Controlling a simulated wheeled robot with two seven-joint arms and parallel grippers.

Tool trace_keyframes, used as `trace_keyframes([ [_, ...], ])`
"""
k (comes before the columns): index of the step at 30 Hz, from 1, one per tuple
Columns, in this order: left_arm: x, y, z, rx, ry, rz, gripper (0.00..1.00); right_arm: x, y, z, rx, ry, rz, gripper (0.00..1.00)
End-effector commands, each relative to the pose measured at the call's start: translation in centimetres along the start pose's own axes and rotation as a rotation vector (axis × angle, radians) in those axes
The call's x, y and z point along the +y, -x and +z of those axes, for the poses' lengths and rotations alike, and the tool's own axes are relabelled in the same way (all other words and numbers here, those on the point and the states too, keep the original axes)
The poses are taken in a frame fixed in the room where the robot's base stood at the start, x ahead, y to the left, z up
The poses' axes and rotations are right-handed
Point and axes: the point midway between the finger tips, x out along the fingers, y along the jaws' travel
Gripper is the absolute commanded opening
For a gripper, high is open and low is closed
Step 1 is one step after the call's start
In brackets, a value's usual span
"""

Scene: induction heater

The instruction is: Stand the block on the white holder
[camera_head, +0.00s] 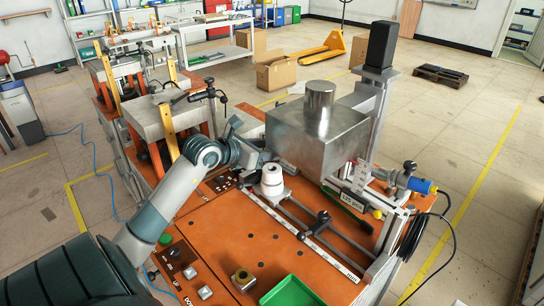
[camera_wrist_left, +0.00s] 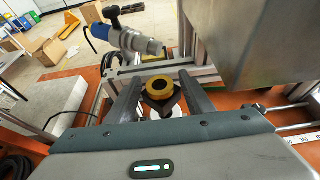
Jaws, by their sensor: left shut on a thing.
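The white holder (camera_head: 271,182) stands upright on the orange table in the head view, below the big metal box. My left gripper (camera_head: 259,160) is beside its top, at the upper left. In the left wrist view my left gripper (camera_wrist_left: 160,92) is shut on a dark block with a yellow ring-shaped top (camera_wrist_left: 158,86). A white surface shows just under that block; I cannot tell whether the two touch. The held block is not clear in the head view. A similar dark block with a brass ring (camera_head: 243,280) stands at the table's front. My right gripper is not in view.
The metal box with a cylinder (camera_head: 315,135) stands close behind the holder. Rails and a white scale (camera_head: 310,245) run to the right front. A green tray (camera_head: 291,292) is at the front edge. A blue-ended tool (camera_head: 418,186) is at the right.

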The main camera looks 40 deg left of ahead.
Motion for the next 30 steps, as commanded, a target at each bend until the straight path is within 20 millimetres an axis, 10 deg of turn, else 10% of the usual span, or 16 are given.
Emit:
trace_keyframes([
  [29,0.0,-1.4,-3.4,-0.003,0.0,0.001,0.08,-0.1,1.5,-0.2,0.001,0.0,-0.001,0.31],
  [30,0.0,-1.4,-3.5,0.0,0.001,0.0,0.53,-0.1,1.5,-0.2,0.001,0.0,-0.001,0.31],
])
